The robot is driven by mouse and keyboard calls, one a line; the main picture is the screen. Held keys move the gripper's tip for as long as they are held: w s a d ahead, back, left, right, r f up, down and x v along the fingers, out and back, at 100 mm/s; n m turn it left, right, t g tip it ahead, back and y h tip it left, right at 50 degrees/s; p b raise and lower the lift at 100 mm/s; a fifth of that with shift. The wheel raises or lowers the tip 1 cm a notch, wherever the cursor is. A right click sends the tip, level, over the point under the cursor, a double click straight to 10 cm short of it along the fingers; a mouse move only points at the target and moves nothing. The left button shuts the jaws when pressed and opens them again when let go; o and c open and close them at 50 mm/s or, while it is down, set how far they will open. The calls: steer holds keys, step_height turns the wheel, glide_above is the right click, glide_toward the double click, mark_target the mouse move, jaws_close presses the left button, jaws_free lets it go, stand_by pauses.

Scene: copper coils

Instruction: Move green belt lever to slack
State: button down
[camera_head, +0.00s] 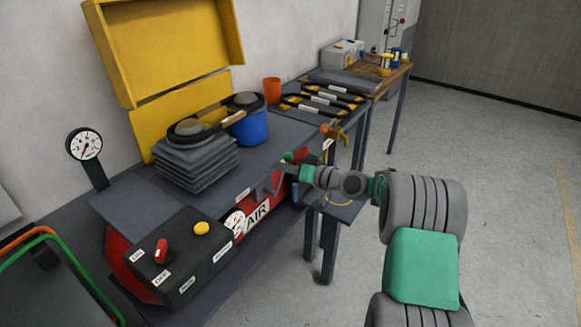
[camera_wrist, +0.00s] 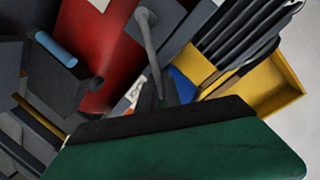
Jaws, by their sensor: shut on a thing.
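My gripper (camera_head: 276,178) is at the front edge of the grey workbench, beside the red air tank, with its arm reaching in from the right. A small green knob (camera_head: 288,157) shows just behind the fingers and seems to be part of the green belt lever. In the wrist view a grey lever rod (camera_wrist: 151,48) with a round end runs down to my gripper (camera_wrist: 166,95), which is shut on it. The held part is hidden by the fingers and the green gripper body. I cannot tell the lever's exact setting.
The red tank (camera_head: 290,186) lies under the bench top. A black control box (camera_head: 190,262) with red and yellow knobs is at front left.

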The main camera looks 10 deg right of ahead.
steer(key=c, duration=1.5)
jaws_free()
steer(key=shift+d, duration=0.1)
steer(key=v, duration=0.7)
steer(key=shift+s+d, duration=0.15)
steer(key=shift+s, duration=0.15)
